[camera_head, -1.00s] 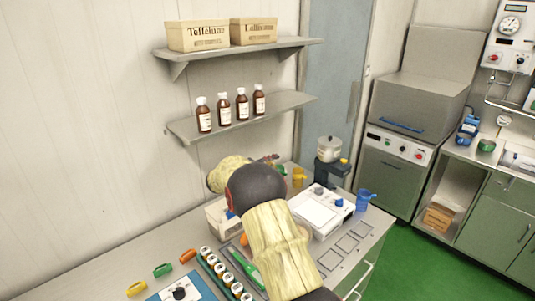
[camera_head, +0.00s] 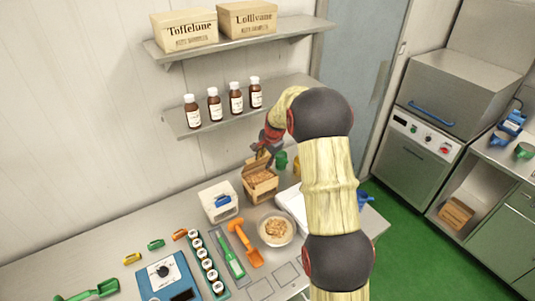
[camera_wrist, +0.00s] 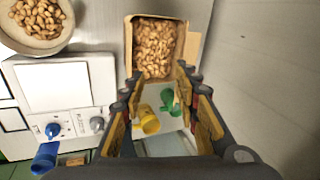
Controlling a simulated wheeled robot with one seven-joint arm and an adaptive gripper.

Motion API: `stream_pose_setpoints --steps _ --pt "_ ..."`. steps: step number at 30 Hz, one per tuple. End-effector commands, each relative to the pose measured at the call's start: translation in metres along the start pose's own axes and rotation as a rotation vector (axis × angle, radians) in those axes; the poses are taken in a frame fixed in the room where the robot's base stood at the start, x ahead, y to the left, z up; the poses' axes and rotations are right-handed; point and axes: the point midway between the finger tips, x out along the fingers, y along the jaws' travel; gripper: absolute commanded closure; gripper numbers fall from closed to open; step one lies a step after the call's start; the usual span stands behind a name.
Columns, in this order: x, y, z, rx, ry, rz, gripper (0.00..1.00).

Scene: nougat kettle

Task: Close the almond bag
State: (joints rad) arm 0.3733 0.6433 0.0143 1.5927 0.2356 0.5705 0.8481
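The almond bag (camera_head: 261,187) is a tan, box-shaped container full of almonds, standing on the counter near the wall. Its top is open, and almonds show inside it in the wrist view (camera_wrist: 129,48). A tan flap (camera_wrist: 193,48) stands out on its right side in that view. My gripper (camera_head: 268,148) is above the back of the bag in the head view. In the wrist view my gripper (camera_wrist: 160,80) has its fingers apart with nothing held between them. The bag lies just beyond the fingertips there; whether they touch it I cannot tell.
A bowl of almonds (camera_head: 290,239), an orange scoop (camera_head: 249,246) and a white box with a blue part (camera_head: 217,204) stand near the bag. Yellow (camera_wrist: 149,124) and green (camera_wrist: 168,99) cups are close to the fingers. A shelf with brown bottles (camera_head: 236,100) hangs above.

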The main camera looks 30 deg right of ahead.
Motion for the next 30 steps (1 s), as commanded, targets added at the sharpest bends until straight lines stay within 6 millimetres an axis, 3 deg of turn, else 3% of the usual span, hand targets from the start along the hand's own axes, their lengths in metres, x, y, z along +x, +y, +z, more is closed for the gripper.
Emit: stream_pose_setpoints --steps 3,8,21,30 --pt "0.001 -0.019 0.006 0.101 -0.018 -0.08 0.69" --pt "0.001 -0.034 0.001 0.151 -0.008 -0.139 0.69" --pt "0.054 -0.041 0.0 0.14 -0.004 -0.138 0.69" --pt "0.076 -0.045 0.0 0.14 -0.004 -0.14 0.69"
